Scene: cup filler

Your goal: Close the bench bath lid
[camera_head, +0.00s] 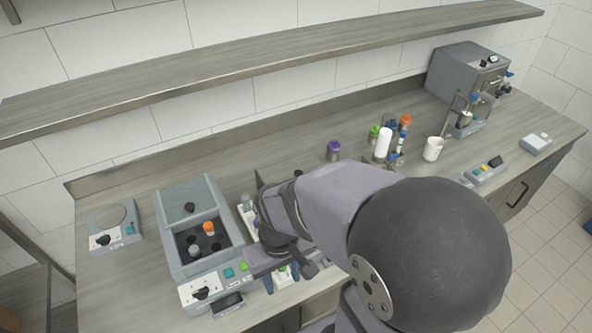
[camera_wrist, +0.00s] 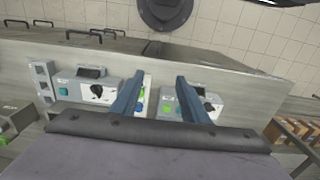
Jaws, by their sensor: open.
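The bench bath (camera_head: 172,258) is a grey box at the left of the bench in the head view. Its lid (camera_head: 185,190), a grey panel with a black knob, lies at the rear part. The front part of the dark well is uncovered and shows an orange-capped tube and a grey-capped one. I cannot tell whether the lid is flat or tilted. My gripper (camera_head: 283,282) is at the bench front, right of the bath and apart from the lid. In the wrist view my gripper (camera_wrist: 160,78) has its two blue fingers spread, with nothing held between them.
A small device with a round opening (camera_head: 113,228) stands left of the bath. A purple-capped container (camera_head: 333,151), a white bottle (camera_head: 383,143) and a white mug (camera_head: 433,149) stand at the back. A shelf (camera_head: 290,60) runs above. My arm hides the middle bench.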

